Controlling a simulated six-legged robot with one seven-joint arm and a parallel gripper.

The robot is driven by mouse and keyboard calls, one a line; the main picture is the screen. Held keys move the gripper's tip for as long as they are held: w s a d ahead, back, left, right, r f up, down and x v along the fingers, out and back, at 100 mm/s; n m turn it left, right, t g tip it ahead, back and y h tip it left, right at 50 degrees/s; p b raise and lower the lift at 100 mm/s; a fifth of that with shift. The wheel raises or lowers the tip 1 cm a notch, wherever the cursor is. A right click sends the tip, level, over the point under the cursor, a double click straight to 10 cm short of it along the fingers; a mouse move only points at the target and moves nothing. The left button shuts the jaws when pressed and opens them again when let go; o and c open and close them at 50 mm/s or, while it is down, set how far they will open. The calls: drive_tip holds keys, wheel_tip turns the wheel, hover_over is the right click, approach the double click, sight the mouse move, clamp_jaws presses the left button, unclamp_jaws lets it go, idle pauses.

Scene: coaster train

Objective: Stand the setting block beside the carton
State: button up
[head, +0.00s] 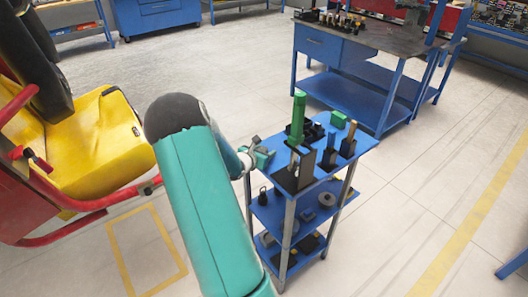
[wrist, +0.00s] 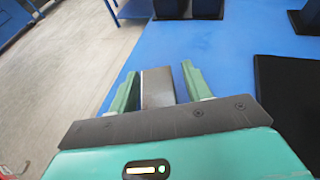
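A grey metal block (wrist: 158,88), which looks like the setting block, is in the wrist view near the left edge of the blue cart top. My gripper (wrist: 160,90) has its two green fingers on either side of the block. Narrow gaps show between block and fingers, so it looks open. In the head view my gripper (head: 262,155) is at the cart's left edge, and the block is hard to make out there. I cannot tell which is the carton.
Lower shelves carry small parts (head: 326,199). A workbench (head: 350,60) stands behind. A yellow seat (head: 95,145) is at left.

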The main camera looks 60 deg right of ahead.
drive_tip(key=shift+r, duration=0.1)
drive_tip(key=shift+a+r, duration=0.2)
drive_tip(key=shift+a, duration=0.05)
drive_tip(key=v, duration=1.1)
drive_tip(key=shift+a, duration=0.2)
